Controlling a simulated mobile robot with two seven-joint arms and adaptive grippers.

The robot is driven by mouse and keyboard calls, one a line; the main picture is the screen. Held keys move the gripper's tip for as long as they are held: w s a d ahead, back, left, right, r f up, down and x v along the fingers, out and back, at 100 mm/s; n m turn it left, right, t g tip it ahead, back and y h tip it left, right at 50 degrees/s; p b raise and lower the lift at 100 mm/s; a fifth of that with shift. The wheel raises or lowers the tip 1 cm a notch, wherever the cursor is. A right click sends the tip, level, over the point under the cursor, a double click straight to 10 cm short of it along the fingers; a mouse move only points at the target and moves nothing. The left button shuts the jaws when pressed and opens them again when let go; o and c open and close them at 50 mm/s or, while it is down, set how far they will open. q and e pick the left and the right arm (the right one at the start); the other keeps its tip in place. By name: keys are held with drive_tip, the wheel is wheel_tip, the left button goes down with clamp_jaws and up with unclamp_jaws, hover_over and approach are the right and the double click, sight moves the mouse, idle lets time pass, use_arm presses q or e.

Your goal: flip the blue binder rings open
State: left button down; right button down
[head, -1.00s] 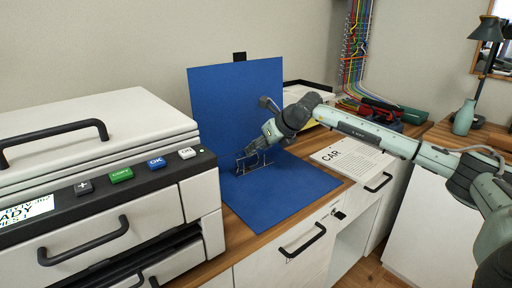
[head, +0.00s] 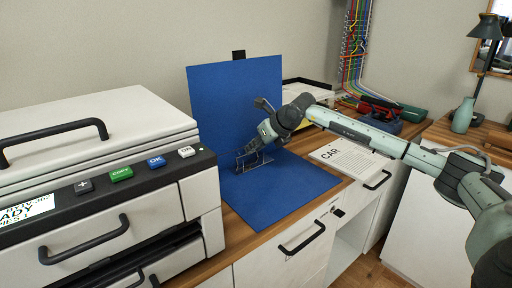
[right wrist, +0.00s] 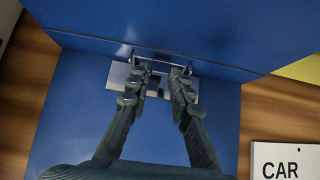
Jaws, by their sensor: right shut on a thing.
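The blue binder (head: 285,193) lies open on the desk, one cover flat and the other standing upright against the wall (head: 232,100). Its thin metal rings (head: 242,165) rise from the spine as wire loops; I cannot tell whether they are parted. My right gripper (head: 262,152) reaches down to the rings from the right. In the right wrist view its two fingers (right wrist: 161,76) sit close about the ring metal (right wrist: 160,56) above the metal plate (right wrist: 120,75), shut on the rings. The fingers hide part of the rings. My left gripper is not in view.
A printer (head: 95,125) stands close at the left of the binder. A paper marked CAR (head: 347,157) lies to the right, and a tray (head: 308,88) stands behind. Red and dark tools (head: 380,108) lie at the back right. Drawers (head: 290,250) are below.

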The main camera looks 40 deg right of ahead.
drive_tip(key=shift+w+r+g, duration=0.25)
drive_tip(key=shift+w+g, duration=0.05)
drive_tip(key=shift+w+a+r+g, duration=0.1)
drive_tip(key=shift+w+r+g, duration=0.05)
drive_tip(key=shift+w+g, duration=0.35)
drive_tip(key=shift+g, duration=0.2)
drive_tip(key=shift+w+g+p, duration=0.25)
drive_tip(key=shift+g+p, duration=0.05)
drive_tip(key=shift+g, duration=0.3)
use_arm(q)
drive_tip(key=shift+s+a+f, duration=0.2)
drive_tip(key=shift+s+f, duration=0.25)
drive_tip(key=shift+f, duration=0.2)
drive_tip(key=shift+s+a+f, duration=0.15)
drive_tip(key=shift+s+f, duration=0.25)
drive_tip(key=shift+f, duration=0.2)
use_arm(e)
drive_tip(key=c, duration=1.4)
unclamp_jaws()
drive_tip(key=shift+o, duration=0.2)
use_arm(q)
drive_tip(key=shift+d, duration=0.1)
use_arm(e)
drive_tip(key=shift+r, duration=0.1)
